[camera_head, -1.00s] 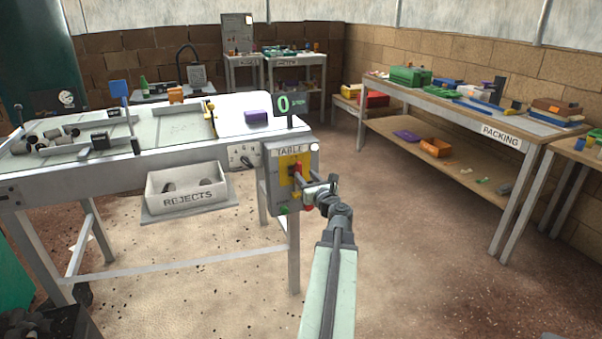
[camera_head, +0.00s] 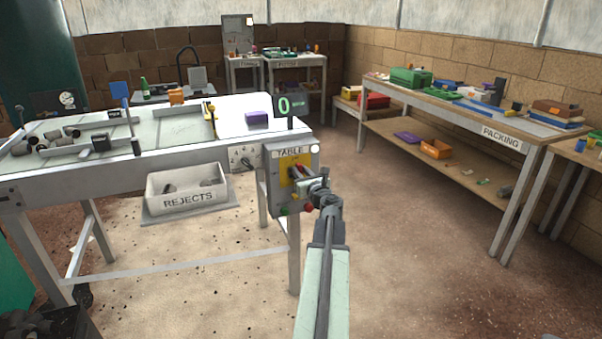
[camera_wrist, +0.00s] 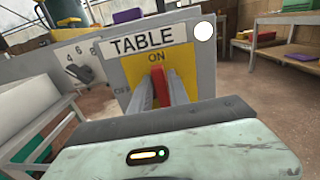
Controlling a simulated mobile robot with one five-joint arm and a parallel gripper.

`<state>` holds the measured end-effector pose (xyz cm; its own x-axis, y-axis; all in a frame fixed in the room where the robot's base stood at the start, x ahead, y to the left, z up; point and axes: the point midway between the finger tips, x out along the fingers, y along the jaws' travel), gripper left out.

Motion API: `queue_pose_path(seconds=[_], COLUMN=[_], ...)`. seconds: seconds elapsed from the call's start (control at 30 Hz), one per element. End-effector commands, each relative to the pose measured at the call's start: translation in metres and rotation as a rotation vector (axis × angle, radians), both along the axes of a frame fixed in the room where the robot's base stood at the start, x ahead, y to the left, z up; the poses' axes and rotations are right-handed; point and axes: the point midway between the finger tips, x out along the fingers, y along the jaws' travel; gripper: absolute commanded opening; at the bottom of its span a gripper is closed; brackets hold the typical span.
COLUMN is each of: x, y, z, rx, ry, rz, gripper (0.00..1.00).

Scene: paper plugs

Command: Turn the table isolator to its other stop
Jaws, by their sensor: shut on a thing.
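The table isolator is a grey box (camera_head: 281,206) labelled TABLE on the right end of the bench, with a yellow plate (camera_head: 286,164) and a red handle (camera_head: 297,171). In the wrist view the red handle (camera_wrist: 158,86) stands nearly upright just under the word ON on the yellow plate (camera_wrist: 131,68). Another marking at the plate's left is partly hidden. My gripper (camera_head: 303,176) is shut on the handle, with a finger on each side in the wrist view (camera_wrist: 159,90). The lower part of the box is hidden in the wrist view.
A green 0 shows on a display (camera_head: 288,105) above the isolator. The packing bench (camera_head: 470,118) stands to the right, with open floor between.

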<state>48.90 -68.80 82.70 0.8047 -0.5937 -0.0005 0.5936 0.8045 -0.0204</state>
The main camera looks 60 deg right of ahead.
Motion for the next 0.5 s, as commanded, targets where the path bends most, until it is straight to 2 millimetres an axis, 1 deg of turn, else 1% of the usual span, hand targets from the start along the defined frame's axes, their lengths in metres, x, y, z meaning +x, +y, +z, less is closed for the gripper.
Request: queue_pose_path(seconds=[0.27,0.5], x=[0.0018,0.0042], y=[0.0029,0.0063], z=[-0.0007,-0.0023], rx=[-0.112,-0.285], ry=[0.082,0.209], rz=[0.001,0.000], gripper=[0.00,0.00])
